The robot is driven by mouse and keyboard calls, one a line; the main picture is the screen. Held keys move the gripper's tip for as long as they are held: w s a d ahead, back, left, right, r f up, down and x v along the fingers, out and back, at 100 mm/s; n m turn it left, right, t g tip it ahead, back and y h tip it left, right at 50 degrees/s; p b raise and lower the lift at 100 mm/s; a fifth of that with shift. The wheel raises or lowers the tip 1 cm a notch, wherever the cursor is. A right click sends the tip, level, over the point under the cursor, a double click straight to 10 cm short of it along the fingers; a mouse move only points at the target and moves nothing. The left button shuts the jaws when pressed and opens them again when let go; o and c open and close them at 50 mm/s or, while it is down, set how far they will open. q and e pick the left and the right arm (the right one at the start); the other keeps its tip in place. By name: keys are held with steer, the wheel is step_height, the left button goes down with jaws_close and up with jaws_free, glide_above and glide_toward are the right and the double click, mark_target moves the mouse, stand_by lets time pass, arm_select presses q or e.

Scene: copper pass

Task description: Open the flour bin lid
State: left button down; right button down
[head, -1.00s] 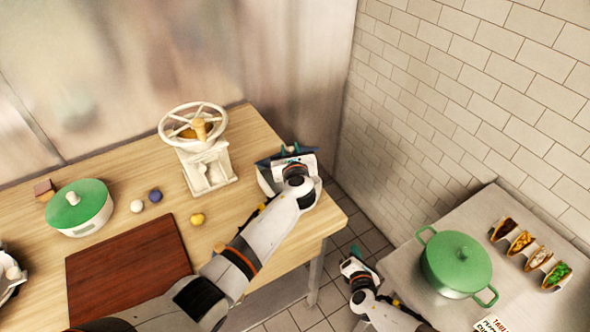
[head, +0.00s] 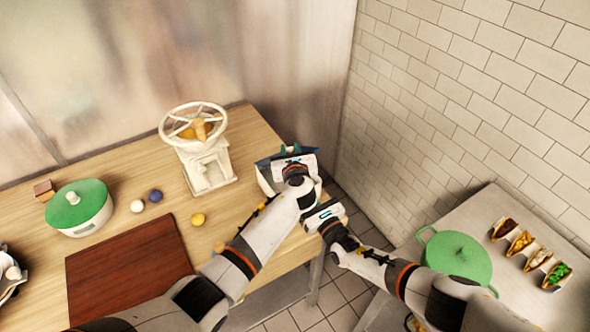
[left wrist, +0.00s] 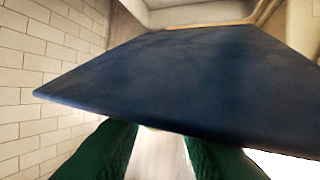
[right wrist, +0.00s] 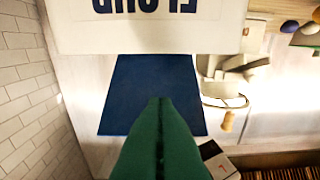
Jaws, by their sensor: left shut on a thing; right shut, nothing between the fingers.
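The flour bin (head: 264,181) stands at the right end of the wooden table, mostly hidden behind my left arm. Its blue lid (head: 268,159) shows beside the left gripper (head: 291,149). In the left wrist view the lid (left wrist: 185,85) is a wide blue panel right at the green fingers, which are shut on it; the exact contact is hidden. In the right wrist view the bin's white face (right wrist: 85,38) with upside-down lettering and the blue lid (right wrist: 150,80) lie ahead. My right gripper (right wrist: 160,100) is shut and empty, apart from the lid as far as I can tell.
A cream grinder with a wheel (head: 207,165) stands left of the bin. A green-lidded pot (head: 80,212), small balls and a dark board (head: 125,265) are farther left. A green pot (head: 456,258) and filled taco shells (head: 530,255) sit on the right counter. A tiled wall rises behind.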

arm_select(q)
steer(key=shift+s+f, duration=0.1)
steer(key=shift+f, duration=0.05)
arm_select(e)
steer(key=shift+x, duration=1.95)
steer(key=shift+w+a+r, duration=0.35)
steer(key=shift+w+r, duration=0.15)
steer(key=shift+r, duration=0.3)
steer(key=shift+w+a+r, duration=0.3)
steer(key=shift+w+r, duration=0.2)
steer(key=shift+r, duration=0.3)
